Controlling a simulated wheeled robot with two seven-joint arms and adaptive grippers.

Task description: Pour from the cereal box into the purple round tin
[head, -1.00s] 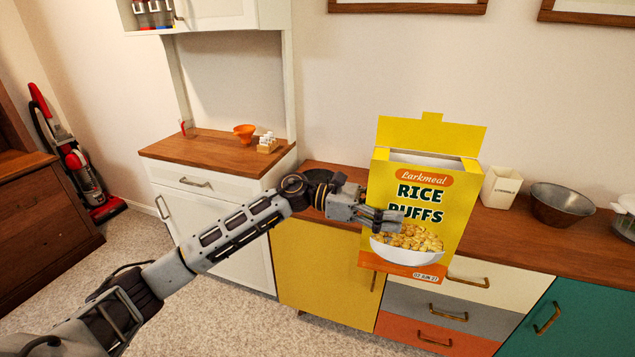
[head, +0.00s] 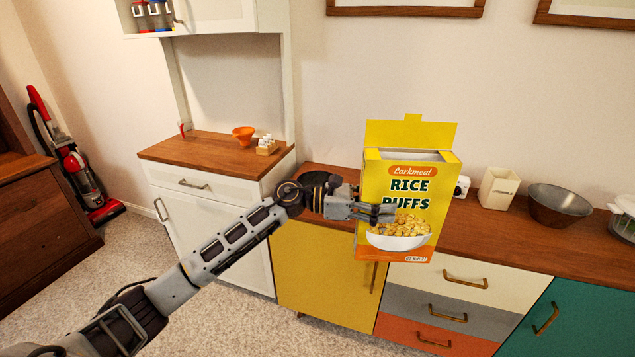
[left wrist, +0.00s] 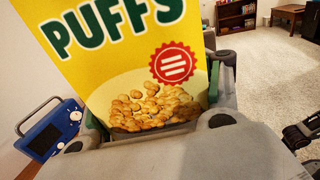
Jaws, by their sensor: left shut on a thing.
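The yellow cereal box (head: 400,178), labelled Rice Puffs, is held in front of the long sideboard with its top flaps open. It looks nearly upright. My left gripper (head: 376,212) is shut on the box from its left side, with its fingers across the front face. In the left wrist view the cereal box (left wrist: 120,50) fills much of the picture between the fingers. I see no purple round tin in either view; the box and arm hide part of the counter.
On the sideboard (head: 500,235) stand a cream canister (head: 498,188), a grey metal bowl (head: 558,205) and a small white object (head: 461,186). A dark round object (head: 318,175) is partly hidden behind my arm. A blue device (left wrist: 48,132) shows in the left wrist view.

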